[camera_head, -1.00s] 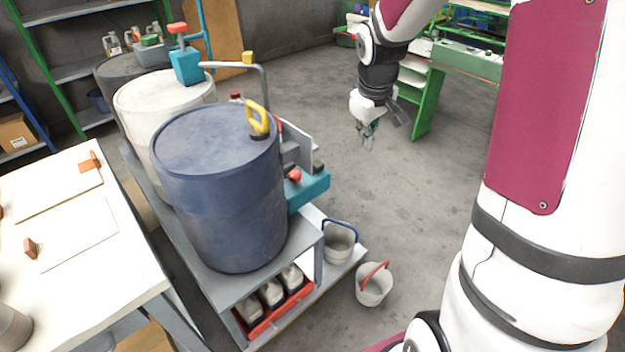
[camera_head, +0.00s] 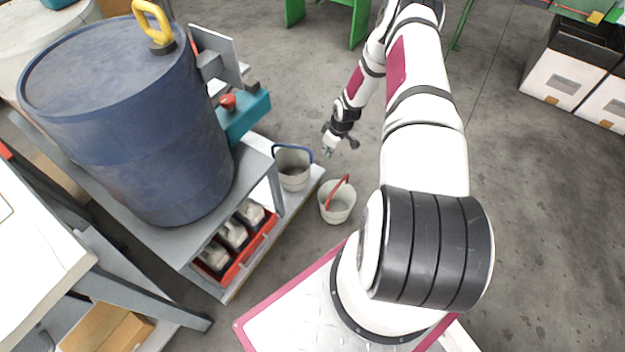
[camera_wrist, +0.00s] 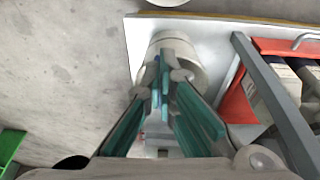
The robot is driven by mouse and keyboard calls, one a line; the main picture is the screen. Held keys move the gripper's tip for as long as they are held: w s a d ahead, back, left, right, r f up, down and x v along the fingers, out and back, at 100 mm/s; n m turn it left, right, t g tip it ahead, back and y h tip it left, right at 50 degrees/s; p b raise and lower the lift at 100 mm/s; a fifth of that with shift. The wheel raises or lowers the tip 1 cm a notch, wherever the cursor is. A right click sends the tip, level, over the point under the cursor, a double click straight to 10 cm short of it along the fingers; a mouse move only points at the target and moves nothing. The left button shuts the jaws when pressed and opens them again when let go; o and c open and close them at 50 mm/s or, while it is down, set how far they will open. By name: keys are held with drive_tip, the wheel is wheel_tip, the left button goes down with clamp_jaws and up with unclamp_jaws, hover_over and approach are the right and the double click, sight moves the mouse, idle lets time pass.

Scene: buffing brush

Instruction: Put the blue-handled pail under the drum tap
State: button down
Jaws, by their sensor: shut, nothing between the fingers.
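The blue-handled pail (camera_head: 294,178) is pale grey and upright on the low plate beside the drum rack. Its blue handle shows along the back rim. My gripper (camera_head: 327,152) is shut and empty, just right of that pail in the head view. In the wrist view the closed fingertips (camera_wrist: 163,78) overlap a pale pail (camera_wrist: 180,48), with a bit of blue by the tips; contact cannot be told.
A red-handled pail (camera_head: 337,205) stands on the floor just right of the plate. A red tray (camera_head: 240,252) with several bottles is under the drum shelf. White boxes (camera_head: 560,75) stand far right. The floor between is clear.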

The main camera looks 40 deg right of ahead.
drive_tip(key=shift+y, duration=0.3)
drive_tip(key=s+b+x, duration=0.1)
drive_tip(key=x, duration=0.5)
drive_tip(key=s+b+x, duration=0.2)
drive_tip(key=x, duration=0.5)
drive_tip(key=s+f+b+x, duration=0.1)
drive_tip(key=s+x, duration=0.1)
drive_tip(key=x, duration=0.5)
drive_tip(key=shift+w+f+b, duration=0.15)
drive_tip(key=shift+f+b, duration=0.15)
drive_tip(key=shift+b, duration=0.1)
drive_tip(key=shift+w+a+r, duration=0.1)
drive_tip(key=shift+w+a, duration=0.1)
drive_tip(key=shift+w, duration=0.4)
drive_tip(key=shift+w+a+r, duration=0.1)
drive_tip(key=shift+w+a, duration=0.1)
drive_tip(key=shift+w, duration=0.4)
drive_tip(key=shift+w+a+r, duration=0.1)
drive_tip(key=shift+w+a, duration=0.1)
drive_tip(key=shift+w, duration=0.45)
